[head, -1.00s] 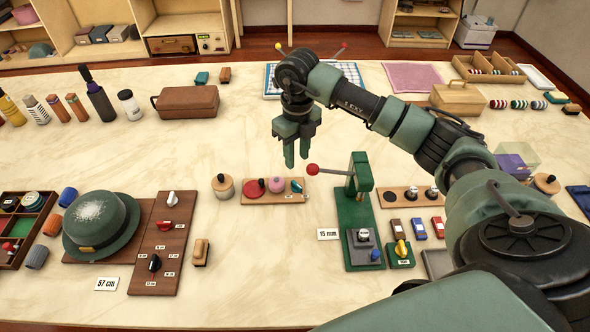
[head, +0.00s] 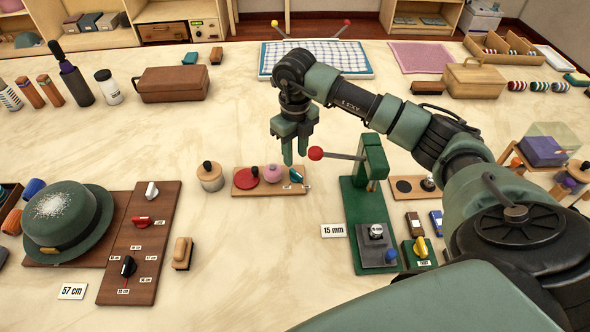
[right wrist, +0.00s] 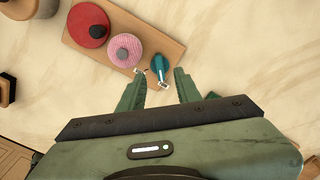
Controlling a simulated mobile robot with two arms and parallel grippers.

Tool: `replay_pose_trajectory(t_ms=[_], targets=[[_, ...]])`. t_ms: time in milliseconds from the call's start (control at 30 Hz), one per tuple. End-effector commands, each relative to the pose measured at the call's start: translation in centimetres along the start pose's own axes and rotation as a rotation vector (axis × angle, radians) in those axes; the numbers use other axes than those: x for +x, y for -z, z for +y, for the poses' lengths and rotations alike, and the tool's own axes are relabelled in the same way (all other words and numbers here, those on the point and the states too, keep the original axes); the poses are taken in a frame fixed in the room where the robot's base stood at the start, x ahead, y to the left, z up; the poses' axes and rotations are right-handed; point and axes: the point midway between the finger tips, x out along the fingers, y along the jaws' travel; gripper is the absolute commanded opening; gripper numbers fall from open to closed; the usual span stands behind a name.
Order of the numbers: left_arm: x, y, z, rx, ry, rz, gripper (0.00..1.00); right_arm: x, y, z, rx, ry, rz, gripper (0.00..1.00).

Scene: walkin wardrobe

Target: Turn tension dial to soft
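A teal dial (head: 296,176) sits at the right end of a small wooden board (head: 240,187), with small white labels beside it. I take it as the tension dial; the label text is too small to read. In the right wrist view the dial (right wrist: 158,64) lies just ahead of the fingertips, about midway between them. My right gripper (head: 295,158) points down above the dial, open and empty; its two spread fingers also show in the right wrist view (right wrist: 160,77). I cannot tell that it touches the dial. My left gripper is out of view.
A red disc (head: 246,176) and a pink knob (head: 273,173) share the board. A green press (head: 370,205) with a red-tipped lever (head: 316,153) stands close on the right. A lidded wooden jar (head: 209,177) is on the left. Table behind the board is clear.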

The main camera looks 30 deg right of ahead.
Motion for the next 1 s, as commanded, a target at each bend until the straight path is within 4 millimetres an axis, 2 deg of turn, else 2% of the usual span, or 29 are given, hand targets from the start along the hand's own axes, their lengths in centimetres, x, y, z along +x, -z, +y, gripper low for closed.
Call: replay_pose_trajectory(t_ms=[200, 400, 733, 767, 867, 1000], targets=[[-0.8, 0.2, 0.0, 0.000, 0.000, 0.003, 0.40, 3.5, 0.1, 0.1, -0.001, -0.002, 0.003, 0.34], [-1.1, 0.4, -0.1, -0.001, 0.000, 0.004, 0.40, 5.7, 0.1, 0.1, 0.000, -0.001, 0.002, 0.34], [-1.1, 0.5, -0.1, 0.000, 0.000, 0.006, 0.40, 6.3, 0.0, 0.0, -0.001, 0.000, 0.000, 0.34], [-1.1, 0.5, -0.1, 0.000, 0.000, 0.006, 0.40, 6.3, 0.0, 0.0, -0.001, 0.000, 0.000, 0.28], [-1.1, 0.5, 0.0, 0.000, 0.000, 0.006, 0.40, 6.2, 0.0, 0.0, -0.001, 0.000, 0.000, 0.00], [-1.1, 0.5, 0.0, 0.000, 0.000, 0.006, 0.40, 6.2, 0.0, 0.0, -0.001, 0.000, 0.000, 0.00]])
